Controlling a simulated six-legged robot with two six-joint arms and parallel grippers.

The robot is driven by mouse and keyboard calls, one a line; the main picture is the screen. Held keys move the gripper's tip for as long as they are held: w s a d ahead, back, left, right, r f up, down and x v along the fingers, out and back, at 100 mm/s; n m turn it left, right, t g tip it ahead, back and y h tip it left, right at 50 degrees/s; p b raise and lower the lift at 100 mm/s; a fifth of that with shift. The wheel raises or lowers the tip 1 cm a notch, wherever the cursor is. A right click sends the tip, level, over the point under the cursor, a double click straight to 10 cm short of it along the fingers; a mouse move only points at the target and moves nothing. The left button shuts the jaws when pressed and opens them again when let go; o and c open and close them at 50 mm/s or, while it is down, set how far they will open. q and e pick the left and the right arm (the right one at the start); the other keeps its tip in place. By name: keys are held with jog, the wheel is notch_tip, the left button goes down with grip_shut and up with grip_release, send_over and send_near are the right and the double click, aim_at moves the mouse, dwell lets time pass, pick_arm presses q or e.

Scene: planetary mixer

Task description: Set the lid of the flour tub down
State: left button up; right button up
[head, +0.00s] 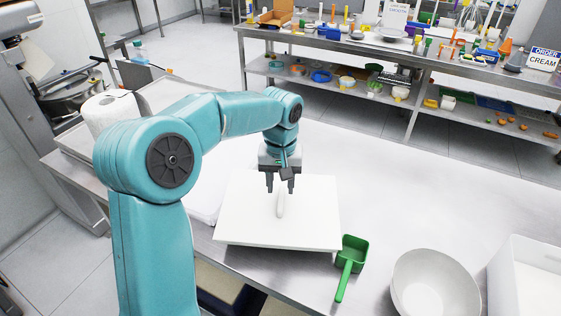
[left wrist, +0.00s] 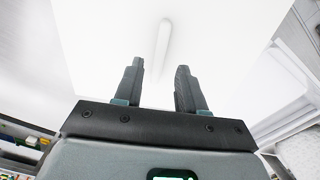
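The lid (head: 245,215) is a flat white square plate with an upright bar handle (head: 280,205). It lies on the steel counter near its front edge, and seems level. My left gripper (head: 280,186) is just above and behind the handle, with its two dark fingers apart and nothing between them. In the left wrist view the handle (left wrist: 163,50) lines up with the gap between the open fingers (left wrist: 159,85), beyond their tips. The white flour tub (head: 503,285) stands uncovered at the lower right, with white flour inside. My right gripper is not in view.
A green scoop (head: 350,262) lies close to the lid's right side. A white bowl (head: 433,285) stands between scoop and tub. A paper roll (head: 112,110) is at the left behind my arm. The counter behind and right of the lid is clear.

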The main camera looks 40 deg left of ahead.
aim_at(280, 197)
pick_arm(q)
notch_tip(280, 197, up, 10)
jog(key=shift+r+p, duration=0.15)
jog(key=shift+p, duration=0.15)
dwell(0.5)
